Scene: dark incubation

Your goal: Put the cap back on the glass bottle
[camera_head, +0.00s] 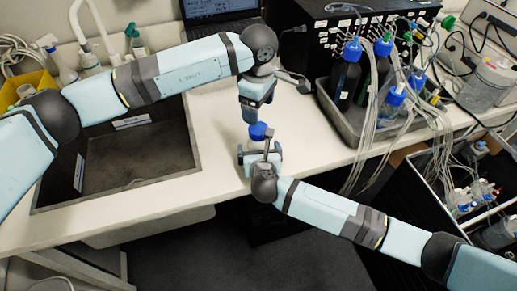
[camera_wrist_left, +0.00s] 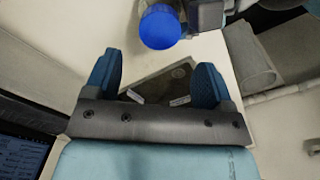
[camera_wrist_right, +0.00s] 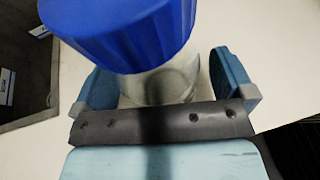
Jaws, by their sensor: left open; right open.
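The blue cap (camera_head: 258,131) sits over the top of the glass bottle (camera_wrist_right: 160,88) near the counter's front edge. The cap also fills the upper part of the right wrist view (camera_wrist_right: 125,30) and shows at the top of the left wrist view (camera_wrist_left: 160,27). I cannot tell whether it is screwed down. My right gripper (camera_head: 260,156) is open, with its fingers on either side of the clear bottle. My left gripper (camera_head: 251,116) is open and empty, just above and behind the cap, apart from it. The bottle's base is hidden.
A dark sink (camera_head: 135,160) lies to the left. A grey tray (camera_head: 345,121) with several blue-capped bottles and tubing stands to the right. A laptop (camera_head: 220,14) is at the back. The white counter (camera_head: 215,125) is clear around the bottle.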

